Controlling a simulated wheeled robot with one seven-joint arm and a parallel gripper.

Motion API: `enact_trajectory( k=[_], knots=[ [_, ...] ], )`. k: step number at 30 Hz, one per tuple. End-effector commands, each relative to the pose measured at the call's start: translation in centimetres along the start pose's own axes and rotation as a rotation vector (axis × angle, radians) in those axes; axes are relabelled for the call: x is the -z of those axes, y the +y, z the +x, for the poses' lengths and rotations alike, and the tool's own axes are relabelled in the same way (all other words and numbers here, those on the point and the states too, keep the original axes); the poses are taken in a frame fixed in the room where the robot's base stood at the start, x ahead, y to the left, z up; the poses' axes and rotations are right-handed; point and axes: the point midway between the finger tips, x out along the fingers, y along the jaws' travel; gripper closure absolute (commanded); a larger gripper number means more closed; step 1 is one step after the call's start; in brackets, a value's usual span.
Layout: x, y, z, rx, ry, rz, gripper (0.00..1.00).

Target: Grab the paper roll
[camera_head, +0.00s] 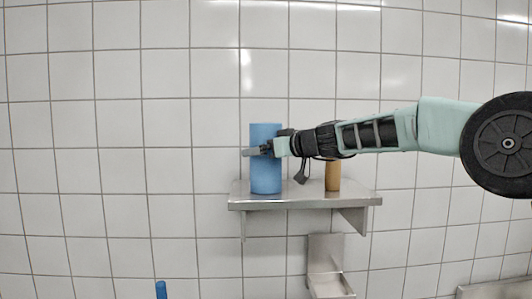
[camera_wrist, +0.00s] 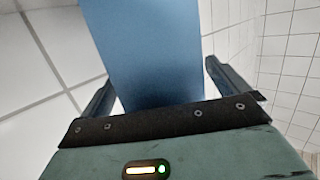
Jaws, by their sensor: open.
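The paper roll (camera_head: 265,178) is a blue upright cylinder on the left part of a metal wall shelf (camera_head: 300,199). In the wrist view the blue roll (camera_wrist: 150,50) fills the space between the two open fingers of my gripper (camera_wrist: 160,85), one on each side. Part of the roll is hidden behind the gripper.
A brown cylindrical item (camera_head: 333,176) stands on the shelf right of the roll, partly behind my arm. A metal holder (camera_head: 327,262) hangs on the tiled wall below the shelf. A blue object (camera_head: 161,290) shows at the bottom left. A metal edge (camera_head: 495,290) is at bottom right.

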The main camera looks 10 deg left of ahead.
Motion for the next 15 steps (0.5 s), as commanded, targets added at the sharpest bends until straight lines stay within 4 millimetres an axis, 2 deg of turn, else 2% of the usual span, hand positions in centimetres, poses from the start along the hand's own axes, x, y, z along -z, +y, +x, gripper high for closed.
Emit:
enact_trajectory(
  k=[4,5,10,15],
  knots=[
    [-0.07,0.0,0.0,0.0,0.0,0.0,0.0],
    [-0.07,0.0,0.0,0.0,0.0,0.0,0.06],
    [-0.06,0.0,-0.01,0.0,0.0,0.0,0.53],
    [0.11,-0.01,-0.06,0.0,0.002,0.0,0.55]
  ],
)
